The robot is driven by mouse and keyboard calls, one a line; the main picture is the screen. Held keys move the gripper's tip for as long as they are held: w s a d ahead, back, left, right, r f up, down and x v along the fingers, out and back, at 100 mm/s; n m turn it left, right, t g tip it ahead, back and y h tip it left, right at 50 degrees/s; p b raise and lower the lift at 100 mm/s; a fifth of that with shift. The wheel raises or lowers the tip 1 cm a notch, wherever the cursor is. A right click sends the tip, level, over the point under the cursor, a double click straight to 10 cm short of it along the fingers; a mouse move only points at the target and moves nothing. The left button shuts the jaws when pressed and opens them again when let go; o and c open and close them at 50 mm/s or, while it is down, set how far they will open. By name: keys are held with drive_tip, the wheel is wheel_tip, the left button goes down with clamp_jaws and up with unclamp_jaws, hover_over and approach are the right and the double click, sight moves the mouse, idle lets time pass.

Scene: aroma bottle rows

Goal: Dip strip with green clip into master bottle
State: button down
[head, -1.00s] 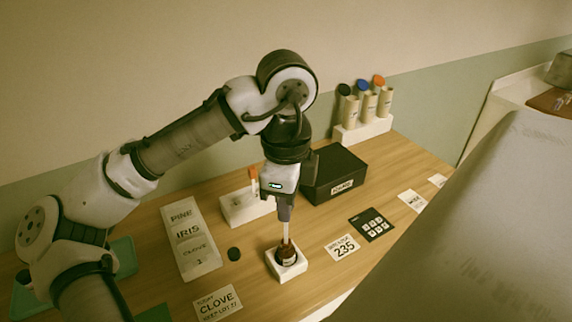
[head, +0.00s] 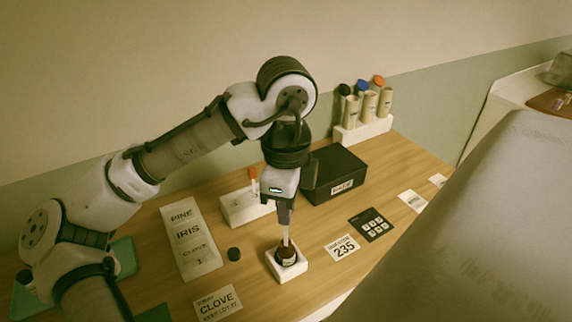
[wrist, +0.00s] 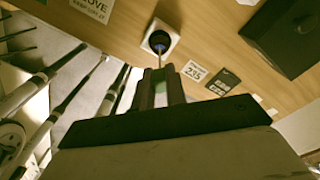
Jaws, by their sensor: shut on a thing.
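My gripper (head: 285,218) is shut on a thin pale strip (head: 286,235) that hangs straight down from the fingers. In the wrist view the strip (wrist: 156,59) runs from the fingertips (wrist: 159,74) to the mouth of a small brown bottle (wrist: 159,42). Its lower end is at or inside the mouth; the depth cannot be told. A green patch, likely the clip (wrist: 160,99), shows between the fingers. The bottle (head: 287,257) stands upright and open in a white square holder (head: 290,276).
A dark round cap (head: 234,254) lies left of the holder. Behind are a white rack with an orange-topped strip or vial (head: 254,182), a black box (head: 334,174) and a tube rack (head: 362,132). Cards lie around, including a 235 card (head: 343,248) and a CLOVE card (head: 218,303).

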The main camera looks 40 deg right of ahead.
drive_tip(key=shift+f+b, duration=0.8)
drive_tip(key=shift+f, duration=0.9)
wheel_tip(320, 180, up, 3)
drive_tip(key=p, duration=0.3)
drive_tip(key=shift+r, duration=2.7)
drive_tip(key=shift+s, duration=0.1)
